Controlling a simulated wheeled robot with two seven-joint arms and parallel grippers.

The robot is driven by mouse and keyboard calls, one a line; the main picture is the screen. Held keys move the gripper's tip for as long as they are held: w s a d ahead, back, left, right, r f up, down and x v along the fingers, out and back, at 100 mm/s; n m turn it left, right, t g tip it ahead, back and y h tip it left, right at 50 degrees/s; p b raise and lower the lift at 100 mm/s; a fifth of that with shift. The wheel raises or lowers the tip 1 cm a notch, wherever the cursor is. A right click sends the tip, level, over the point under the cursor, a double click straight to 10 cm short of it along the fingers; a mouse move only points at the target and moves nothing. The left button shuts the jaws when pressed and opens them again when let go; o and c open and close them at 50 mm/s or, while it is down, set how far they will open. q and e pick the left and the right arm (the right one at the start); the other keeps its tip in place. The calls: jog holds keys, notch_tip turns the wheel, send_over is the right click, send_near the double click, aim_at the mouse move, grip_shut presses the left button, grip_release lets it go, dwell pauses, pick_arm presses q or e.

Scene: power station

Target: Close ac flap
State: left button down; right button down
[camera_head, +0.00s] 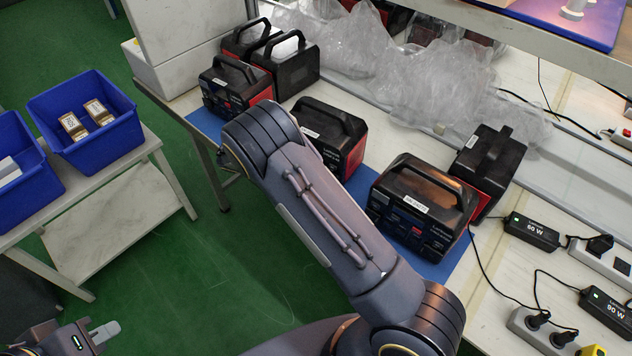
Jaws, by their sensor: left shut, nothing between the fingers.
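Several black power stations with carry handles and red side panels stand on blue mats on the workbench. The nearest power station (418,212) is right of my right arm, its dark front with ports and labels facing the near edge. Another power station (338,135) is partly hidden behind that arm. A third power station (228,88) stands farther back on the left. The ac flap is too small to make out on any of them. My left gripper (106,331) is shut and empty at the bottom left, over the floor, far from the stations.
Blue bins (88,150) stand on a white side table (125,220) at the left. Clear plastic bags (400,75) lie along the bench's back. Black chargers (533,232), cables and power strips (540,325) occupy the right. Green floor (150,300) is open between tables.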

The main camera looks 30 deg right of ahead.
jog(key=shift+g, duration=0.3)
jog(key=c, duration=1.5)
grip_release()
jog(key=shift+r, duration=0.1)
